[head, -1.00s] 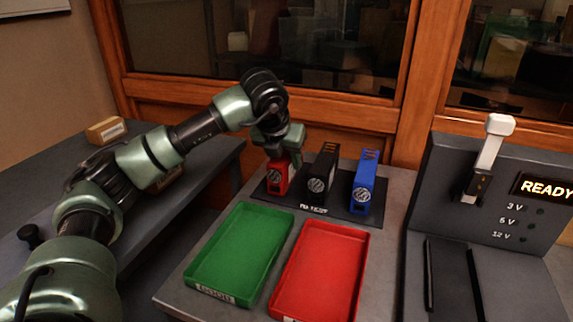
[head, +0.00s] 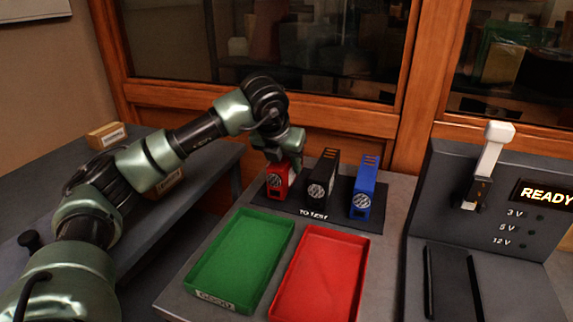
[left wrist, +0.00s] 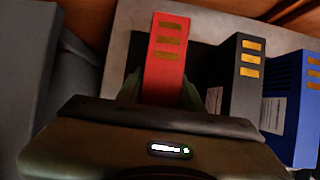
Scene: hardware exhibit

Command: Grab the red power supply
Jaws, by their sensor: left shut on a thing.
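The red power supply (head: 279,181) stands upright at the left end of a dark mat marked TO TEST (head: 316,212). My left gripper (head: 283,163) is over it from above, shut on its upper part. In the left wrist view the red power supply (left wrist: 166,62) sits between my two fingers (left wrist: 160,92), with its gold-slotted end showing. The gripper covers part of its top in the head view. The supply appears to be still on the mat. My right gripper is not in view.
A black power supply (head: 322,180) stands close to its right, then a blue one (head: 363,190). A green tray (head: 240,262) and a red tray (head: 320,275) lie in front. A test station reading READY (head: 500,200) stands at the right. A wooden window frame (head: 340,112) is behind.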

